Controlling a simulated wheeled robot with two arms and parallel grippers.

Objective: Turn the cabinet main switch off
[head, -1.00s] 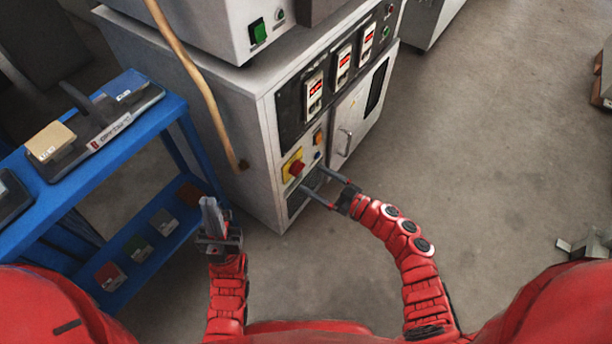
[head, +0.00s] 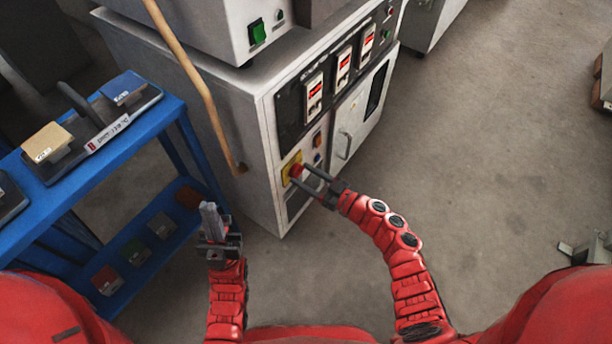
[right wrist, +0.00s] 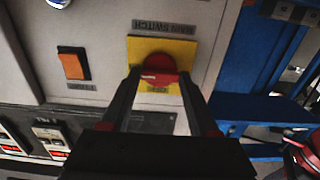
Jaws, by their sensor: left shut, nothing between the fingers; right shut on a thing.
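The main switch is a red knob (head: 295,170) on a yellow plate (head: 286,180) at the lower left of the cabinet (head: 262,150) front. In the right wrist view the red knob (right wrist: 158,66) sits on the yellow plate (right wrist: 187,50) under a "MAIN SWITCH" label. My right gripper (head: 298,174) is at the knob, shut on it; in the right wrist view its two fingers (right wrist: 157,80) lie on either side of the knob. The fingers hide part of the knob and plate. My left gripper (head: 209,208) is shut and empty, pointing up, left of the cabinet.
A blue shelf cart (head: 95,165) with blocks stands at the left. An orange button (right wrist: 73,66) is beside the switch plate. A tan hose or pole (head: 205,95) hangs against the cabinet side. The floor (head: 480,170) to the right is mostly clear.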

